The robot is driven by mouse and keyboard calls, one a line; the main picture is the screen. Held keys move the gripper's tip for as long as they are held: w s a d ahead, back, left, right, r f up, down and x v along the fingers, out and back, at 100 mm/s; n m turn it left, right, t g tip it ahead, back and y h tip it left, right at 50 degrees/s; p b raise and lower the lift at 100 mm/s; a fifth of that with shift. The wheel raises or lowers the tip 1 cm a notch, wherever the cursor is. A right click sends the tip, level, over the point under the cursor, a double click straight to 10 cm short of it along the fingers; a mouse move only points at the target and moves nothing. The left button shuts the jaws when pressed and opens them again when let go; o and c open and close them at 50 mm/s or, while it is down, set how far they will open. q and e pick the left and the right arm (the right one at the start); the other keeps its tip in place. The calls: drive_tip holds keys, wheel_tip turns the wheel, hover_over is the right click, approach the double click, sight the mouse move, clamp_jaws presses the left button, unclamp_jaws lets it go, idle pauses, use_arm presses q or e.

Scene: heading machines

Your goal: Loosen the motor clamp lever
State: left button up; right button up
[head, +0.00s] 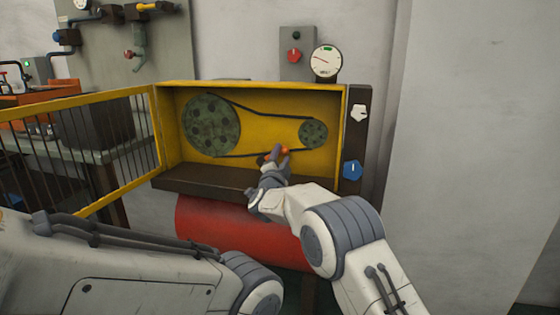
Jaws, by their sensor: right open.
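A small lever with an orange-red knob (285,150) shows inside the yellow housing, just below the lower run of the belt; I take it for the motor clamp lever. My right gripper (274,155) reaches into the front of the housing at this lever. Its jaws are open, with the knob close by the right fingertip; I cannot tell whether they touch. The small pulley (313,133) sits just above and right of the gripper. My left arm crosses the lower left, and its gripper is out of view.
The yellow housing (345,110) is open in front, its barred door (70,150) swung left. Inside, a black belt joins the large pulley (211,125) to the small one. A blue knob (352,170) is at right. A gauge (325,61) and red knob (293,56) are above. A red tank (215,225) lies below.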

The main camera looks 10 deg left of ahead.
drive_tip(key=s+f+p, duration=0.1)
drive_tip(key=s, duration=0.9)
drive_tip(key=shift+a+f, duration=0.3)
drive_tip(key=shift+f, duration=0.1)
drive_tip(key=shift+s, duration=0.15)
